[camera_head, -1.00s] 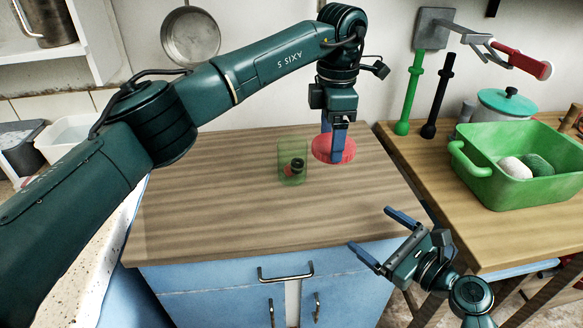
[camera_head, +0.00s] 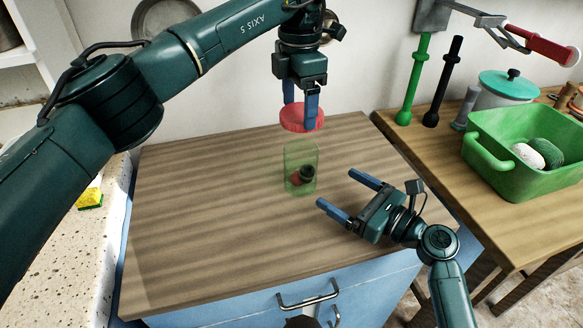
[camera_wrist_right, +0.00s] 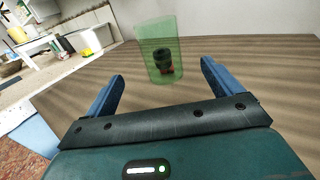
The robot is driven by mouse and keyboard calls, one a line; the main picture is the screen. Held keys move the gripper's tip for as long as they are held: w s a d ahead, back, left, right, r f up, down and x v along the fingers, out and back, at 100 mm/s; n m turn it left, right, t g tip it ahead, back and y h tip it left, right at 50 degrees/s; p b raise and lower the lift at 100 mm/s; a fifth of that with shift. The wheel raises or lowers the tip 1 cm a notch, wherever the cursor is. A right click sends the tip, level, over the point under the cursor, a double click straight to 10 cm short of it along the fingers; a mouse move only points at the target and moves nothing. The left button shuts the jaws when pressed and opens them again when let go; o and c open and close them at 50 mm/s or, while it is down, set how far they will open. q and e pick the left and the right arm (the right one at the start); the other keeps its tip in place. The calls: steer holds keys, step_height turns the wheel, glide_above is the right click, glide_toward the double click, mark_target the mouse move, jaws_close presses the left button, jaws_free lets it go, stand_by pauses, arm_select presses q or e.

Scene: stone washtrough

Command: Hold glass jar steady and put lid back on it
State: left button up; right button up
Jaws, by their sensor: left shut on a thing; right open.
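The glass jar (camera_head: 301,168) is greenish and see-through and stands upright on the wooden counter, with small dark and reddish things inside. My left gripper (camera_head: 301,110) is shut on the red lid (camera_head: 299,119) and holds it just above and behind the jar's open top, apart from it. My right gripper (camera_head: 343,195) is open and empty, to the right and front of the jar, its fingers pointing toward it. In the right wrist view, the jar (camera_wrist_right: 162,52) is ahead, between and beyond the two open fingers (camera_wrist_right: 162,85), not touched.
The wooden counter (camera_head: 210,220) is bare around the jar. On the right table are a green basin (camera_head: 530,180) holding a white and a green item, and a teal-lidded pot (camera_head: 508,85). A yellow sponge (camera_head: 90,198) lies on the speckled stone at left.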

mark_target(301, 165)
stand_by(0.3)
steer(key=x, duration=1.2)
steer(key=c, duration=1.5)
arm_select(q)
steer(key=shift+f, duration=2.5)
steer(key=shift+f, duration=0.85)
steer(key=shift+f, duration=0.55)
